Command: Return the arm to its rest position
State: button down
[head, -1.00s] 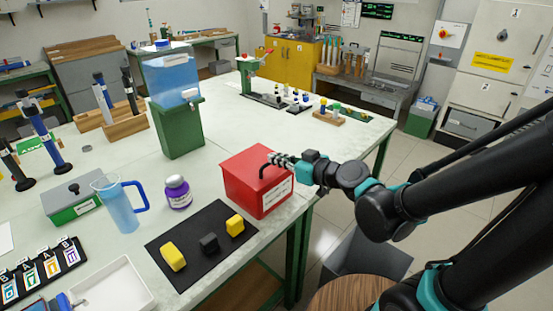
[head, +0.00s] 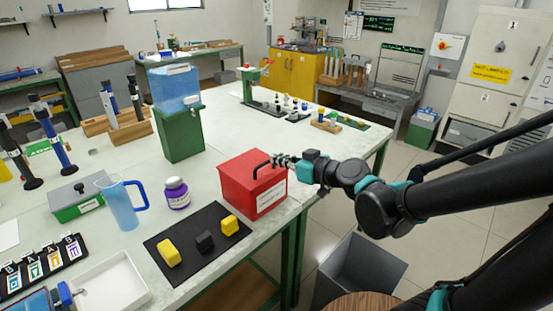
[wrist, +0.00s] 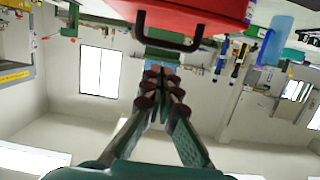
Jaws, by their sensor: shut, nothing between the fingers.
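My gripper (head: 281,160) is at the right side of the red box (head: 268,199), close to the box's black handle (head: 262,170). In the wrist view my gripper's fingers (wrist: 163,72) are together with nothing between them. That view is upside down, with the red box (wrist: 190,12) and its handle (wrist: 150,40) at the top, just beyond the fingertips. The handle does not lie between the fingers. Whether the fingertips touch the box is hard to tell. My arm reaches in from the right, over the table's edge.
A black mat (head: 190,259) with yellow and dark blocks lies in front of the box. A purple-labelled jar (head: 177,194), a blue jug (head: 123,208) and a water dispenser (head: 182,130) stand to the left. A grey bin (head: 352,267) stands on the floor below my arm.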

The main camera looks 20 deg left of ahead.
jog(key=s+d+f+m+g+h, duration=0.1)
jog(key=d+f+m+h, duration=0.3)
jog(key=d, duration=0.8)
jog(key=s+d+f+m+g+h, duration=0.1)
jog(key=d+f+m+h, duration=0.3)
jog(key=d+f, duration=0.4)
jog(key=s+d+f+m+g+h, duration=0.1)
jog(key=s+d+f+m+h, duration=0.2)
jog(key=d, duration=1.5)
notch_tip(320, 180, down, 4)
jog(key=shift+s+d+r+m+h, duration=0.2)
jog(key=shift+m+h, duration=0.4)
jog(key=shift+h, duration=0.6)
jog(key=shift+a, duration=0.1)
